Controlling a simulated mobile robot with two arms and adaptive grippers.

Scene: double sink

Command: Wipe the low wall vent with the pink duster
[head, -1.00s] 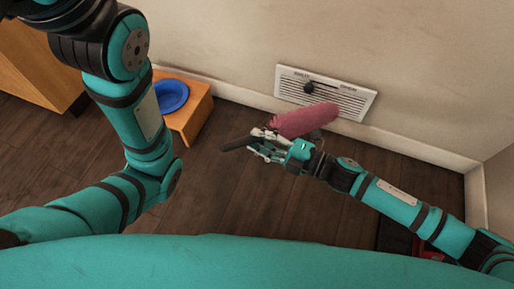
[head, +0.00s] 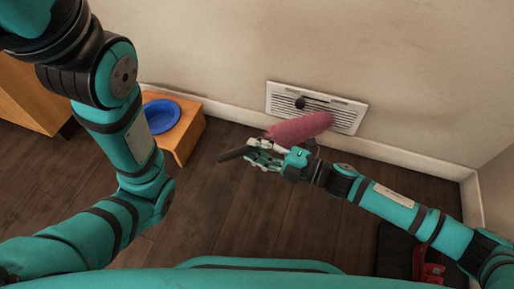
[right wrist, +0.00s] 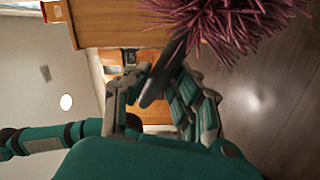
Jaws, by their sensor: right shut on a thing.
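The low wall vent (head: 345,116) is a white slatted plate with a dark knob, set in the wall just above the baseboard. The pink duster (head: 300,128) has a fluffy head and a dark handle (head: 235,153). My right gripper (head: 264,157) is shut on the handle. The head overlaps the vent's lower edge in the head view; I cannot tell if it touches. In the right wrist view the duster's pink fibres (right wrist: 225,18) fill the top, with the gripper's fingers (right wrist: 165,95) around the handle. My left arm shows at left in the head view, but its gripper is out of view.
A small wooden stand (head: 188,133) with a blue bowl (head: 161,115) is by the wall at left. A wooden cabinet (head: 25,95) stands at far left. A dark mat with a red object (head: 428,268) lies at lower right. The middle wooden floor is clear.

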